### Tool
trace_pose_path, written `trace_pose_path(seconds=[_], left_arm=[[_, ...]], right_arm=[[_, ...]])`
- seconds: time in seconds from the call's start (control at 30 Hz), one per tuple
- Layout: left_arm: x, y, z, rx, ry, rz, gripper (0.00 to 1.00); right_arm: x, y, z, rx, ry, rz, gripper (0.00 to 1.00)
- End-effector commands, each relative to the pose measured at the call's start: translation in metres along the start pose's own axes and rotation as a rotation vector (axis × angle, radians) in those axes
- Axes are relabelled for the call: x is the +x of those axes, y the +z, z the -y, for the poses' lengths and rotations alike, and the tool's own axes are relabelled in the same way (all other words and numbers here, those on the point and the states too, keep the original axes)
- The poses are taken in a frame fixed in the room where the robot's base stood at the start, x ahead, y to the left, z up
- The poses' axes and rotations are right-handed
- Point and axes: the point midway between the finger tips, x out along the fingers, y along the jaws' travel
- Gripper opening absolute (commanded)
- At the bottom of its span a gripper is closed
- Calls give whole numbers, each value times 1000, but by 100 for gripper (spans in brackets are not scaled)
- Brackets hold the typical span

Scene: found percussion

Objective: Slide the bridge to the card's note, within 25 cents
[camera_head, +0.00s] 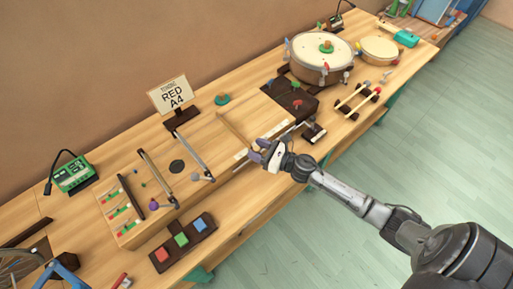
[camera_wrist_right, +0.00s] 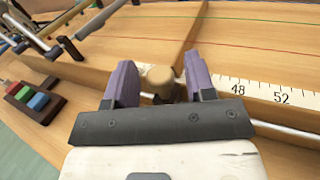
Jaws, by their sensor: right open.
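A round wooden knob (camera_wrist_right: 160,73) is at the bridge's front end, above a metal rail. My right gripper (camera_head: 264,152) is open at the box's front edge. In the right wrist view its purple fingers (camera_wrist_right: 160,84) stand on either side of the knob; contact cannot be told. A scale (camera_wrist_right: 265,92) shows 48 and 52 to the right. My left gripper is out of view.
Red, green and blue buttons (camera_head: 181,239) sit on a dark block in front of the box. A green tuner-like device (camera_head: 75,174) stands at left. A drum (camera_head: 322,58) and dark blocks (camera_head: 290,96) stand to the right. Open floor lies in front of the table.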

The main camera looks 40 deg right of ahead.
Motion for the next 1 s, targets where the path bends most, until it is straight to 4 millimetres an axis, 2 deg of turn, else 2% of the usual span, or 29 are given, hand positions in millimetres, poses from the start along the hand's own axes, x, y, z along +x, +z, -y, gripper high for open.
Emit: trace_pose_path(seconds=[0.4,0.93,1.0], left_arm=[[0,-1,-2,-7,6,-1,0],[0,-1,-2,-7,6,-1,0],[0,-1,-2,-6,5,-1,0]], right_arm=[[5,0,0,0,0,0,50],[5,0,0,0,0,0,0],[5,0,0,0,0,0,0]])
